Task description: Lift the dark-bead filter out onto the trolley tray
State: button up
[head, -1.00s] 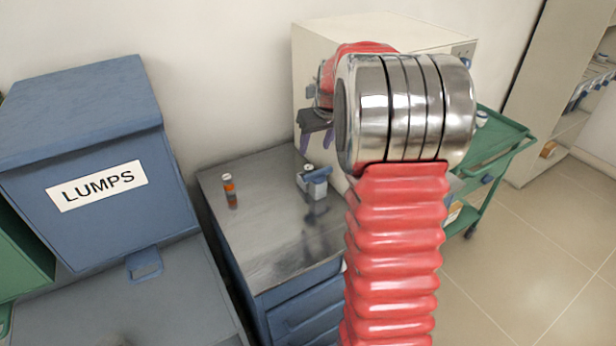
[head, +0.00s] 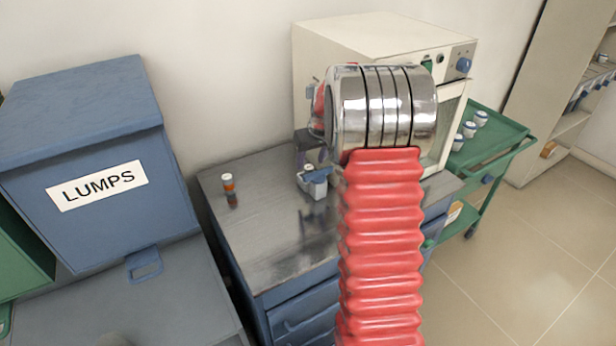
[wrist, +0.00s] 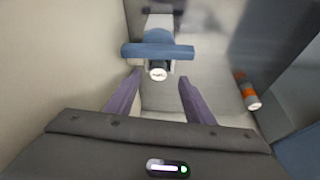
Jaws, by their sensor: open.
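A small grey-and-blue holder (head: 313,187) stands on the bench; the wrist view shows its blue bar (wrist: 157,51). A dark, white-capped piece (wrist: 158,73) sits at the holder, perhaps the dark-bead filter; I cannot make out beads. Its pale top shows in the head view (head: 308,168). My gripper (wrist: 160,85) is open, its purple fingers apart on either side of the capped piece in the wrist view, apparently not touching it. In the head view my arm partly hides the gripper. The green trolley tray (head: 502,136) is at the right, with several white-capped jars (head: 480,118) on it.
A vial with an orange band (head: 230,187) stands left of the holder, and also shows in the wrist view (wrist: 248,92). A cream furnace (head: 345,42) stands behind my arm. A blue LUMPS bin (head: 90,130) is at left. The bench front (head: 275,255) is clear.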

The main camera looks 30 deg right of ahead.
aim_at(309, 168)
jog(key=shift+x, duration=2.55)
jog(key=shift+s+d, duration=0.1)
jog(key=shift+s, duration=0.05)
jog(key=shift+c, duration=0.2)
jog(key=c, duration=1.1)
jog(key=shift+a+r, duration=0.2)
jog(key=shift+r, duration=0.35)
notch_tip(309, 168, up, 6)
jog(key=shift+r, duration=0.1)
jog(key=w+a, duration=0.1)
jog(key=a, duration=1.8)
jog(key=shift+a+f, duration=0.2)
jog(key=shift+a, duration=0.1)
